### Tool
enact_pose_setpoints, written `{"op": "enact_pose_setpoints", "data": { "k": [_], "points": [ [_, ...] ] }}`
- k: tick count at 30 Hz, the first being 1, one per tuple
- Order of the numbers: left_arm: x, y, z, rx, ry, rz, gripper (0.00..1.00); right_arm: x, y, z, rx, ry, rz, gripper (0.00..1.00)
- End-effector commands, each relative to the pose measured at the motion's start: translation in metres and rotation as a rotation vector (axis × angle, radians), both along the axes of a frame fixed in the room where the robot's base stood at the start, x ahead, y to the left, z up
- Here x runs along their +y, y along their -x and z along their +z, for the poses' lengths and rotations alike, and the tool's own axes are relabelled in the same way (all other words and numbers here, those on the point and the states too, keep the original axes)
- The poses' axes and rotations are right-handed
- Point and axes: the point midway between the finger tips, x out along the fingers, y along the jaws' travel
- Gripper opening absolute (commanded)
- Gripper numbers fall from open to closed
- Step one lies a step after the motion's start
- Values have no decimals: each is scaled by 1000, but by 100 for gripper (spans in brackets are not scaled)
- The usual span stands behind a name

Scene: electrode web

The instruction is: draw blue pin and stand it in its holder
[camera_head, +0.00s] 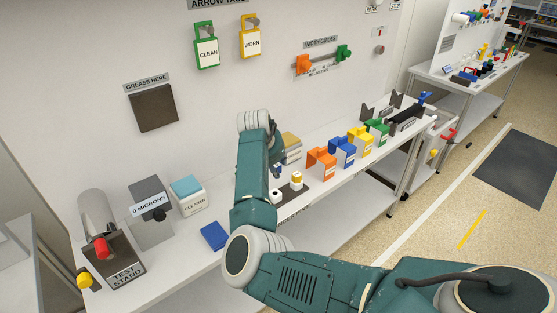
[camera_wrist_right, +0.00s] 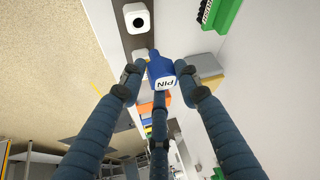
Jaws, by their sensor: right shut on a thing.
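A blue piece marked PIN (camera_wrist_right: 160,70) sits between the fingertips of my right gripper (camera_wrist_right: 162,82) in the right wrist view. The fingers close around it from several sides. In the head view my right arm covers most of the gripper; a dark blue bit of the gripper or pin (camera_head: 277,170) shows beside the arm, above the bench. A white piece with a black round hole (camera_wrist_right: 138,18) lies on a dark strip (camera_wrist_right: 137,42) near the pin, apart from it. I cannot tell for sure which thing is the pin's holder. My left gripper is not in view.
Orange (camera_head: 321,163), blue (camera_head: 342,151), yellow (camera_head: 360,141) and green (camera_head: 377,131) blocks line the bench to the right. A white and yellow piece (camera_head: 296,181) stands close to my arm. The cleaner box (camera_head: 188,195) and test stand (camera_head: 122,262) are left.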

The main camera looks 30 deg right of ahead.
Motion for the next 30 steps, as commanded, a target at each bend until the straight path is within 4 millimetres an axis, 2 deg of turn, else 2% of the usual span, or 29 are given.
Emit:
{"op": "enact_pose_setpoints", "data": {
  "k": [11,22,24,30],
  "points": [
    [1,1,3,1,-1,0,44,0,0,2,2,-2,5,0],
    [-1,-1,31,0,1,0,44,0,2,11,29,-33,67,0],
    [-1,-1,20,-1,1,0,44,1,2,-5,32,-34,70,0],
    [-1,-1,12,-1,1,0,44,1,2,-25,30,-32,68,0]
  ]
}}
